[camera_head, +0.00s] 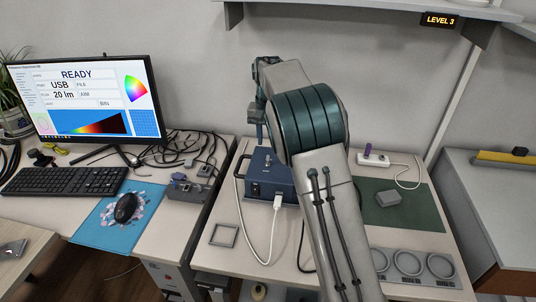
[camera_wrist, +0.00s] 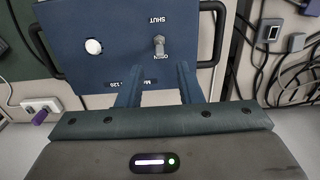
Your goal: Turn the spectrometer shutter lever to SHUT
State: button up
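The spectrometer is a blue box (camera_head: 262,188) on the middle table in the head view, partly hidden by my arm. The wrist view shows its top panel (camera_wrist: 120,25) upside down. A small metal shutter lever (camera_wrist: 158,45) stands there between the SHUT and OPEN labels, close to OPEN. I cannot tell whether the fingers touch the box. In the head view the fingers are hard to make out.
Dark handles (camera_wrist: 218,35) stick out at the box's sides. A white cable (camera_head: 273,220) runs from the box. A power strip (camera_head: 380,159), a grey block (camera_head: 388,198) and several rings (camera_head: 408,263) lie to the right. A monitor (camera_head: 90,98) reads READY.

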aim_at(268, 158)
notch_tip(268, 158, down, 6)
jog(key=shift+f, duration=0.1)
grip_shut()
